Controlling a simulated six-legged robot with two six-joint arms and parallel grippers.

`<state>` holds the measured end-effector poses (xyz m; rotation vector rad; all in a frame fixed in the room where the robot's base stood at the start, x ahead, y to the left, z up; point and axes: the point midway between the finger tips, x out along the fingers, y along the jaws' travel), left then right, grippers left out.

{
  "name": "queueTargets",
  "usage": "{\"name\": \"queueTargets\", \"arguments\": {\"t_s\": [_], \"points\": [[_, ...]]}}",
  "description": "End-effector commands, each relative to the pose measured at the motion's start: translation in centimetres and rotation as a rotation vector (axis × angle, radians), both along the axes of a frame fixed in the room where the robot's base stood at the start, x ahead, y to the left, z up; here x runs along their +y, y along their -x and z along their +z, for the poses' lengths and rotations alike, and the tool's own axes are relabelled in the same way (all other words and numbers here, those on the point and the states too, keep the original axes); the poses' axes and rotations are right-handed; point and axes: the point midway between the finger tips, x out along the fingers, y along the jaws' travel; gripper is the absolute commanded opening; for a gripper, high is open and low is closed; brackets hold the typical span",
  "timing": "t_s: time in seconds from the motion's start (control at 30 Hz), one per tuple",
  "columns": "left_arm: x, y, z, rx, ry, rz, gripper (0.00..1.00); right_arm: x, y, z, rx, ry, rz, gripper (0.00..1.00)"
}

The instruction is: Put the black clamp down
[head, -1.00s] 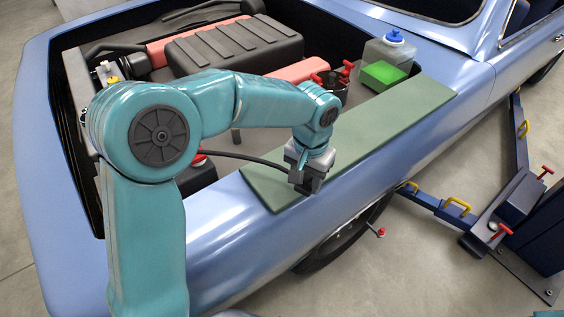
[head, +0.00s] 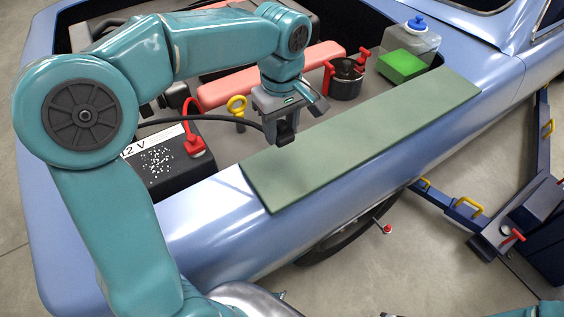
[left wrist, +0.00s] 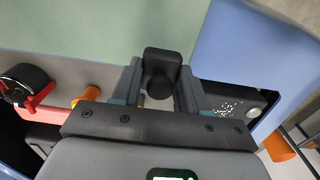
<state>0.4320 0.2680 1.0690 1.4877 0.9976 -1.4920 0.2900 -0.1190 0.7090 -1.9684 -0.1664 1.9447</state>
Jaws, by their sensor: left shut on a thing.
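The black clamp (head: 285,133) is in my left gripper (head: 284,122), which points down over the bay-side edge of the green mat (head: 350,140). In the left wrist view, the clamp's dark body (left wrist: 162,66) sits between the two fingers of my left gripper (left wrist: 158,88), with the mat (left wrist: 100,30) beyond it. The fingers are shut on it and hide part of it. A black cable (head: 225,123) runs from near the gripper back to the left. I cannot tell the exact gap between clamp and mat. My right gripper is not in view.
The battery (head: 160,160) with a red clamp (head: 194,140) stands left of the gripper. The mat is bare.

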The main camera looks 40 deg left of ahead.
Motion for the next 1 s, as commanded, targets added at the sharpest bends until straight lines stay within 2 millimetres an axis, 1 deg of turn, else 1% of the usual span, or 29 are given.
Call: {"name": "queueTargets", "arguments": {"t_s": [0.03,0.1,0.2,0.3,0.43,0.6,0.7,1.0], "points": [[0.0,0.1,-1.7,0.007,-0.001,-0.001,0.13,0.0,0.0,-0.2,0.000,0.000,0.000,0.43],[0.1,0.1,-3.6,0.006,0.000,-0.002,0.13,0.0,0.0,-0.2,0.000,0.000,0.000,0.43],[0.1,-0.1,-5.9,0.004,0.000,-0.002,0.13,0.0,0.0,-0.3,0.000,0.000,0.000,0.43],[0.1,-0.2,-7.2,0.002,-0.001,-0.002,0.13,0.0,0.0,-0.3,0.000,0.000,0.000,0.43],[0.2,-0.3,-8.3,0.002,-0.001,-0.002,0.13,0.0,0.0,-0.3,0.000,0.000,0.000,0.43],[0.1,-0.5,-11.1,0.002,0.000,-0.003,0.13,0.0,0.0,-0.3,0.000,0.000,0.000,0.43],[0.1,-0.5,-12.0,0.001,0.000,-0.003,0.13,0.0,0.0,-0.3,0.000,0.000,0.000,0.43],[0.1,-0.5,-12.2,-0.001,-0.001,-0.003,0.13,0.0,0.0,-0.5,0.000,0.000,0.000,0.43]]}}
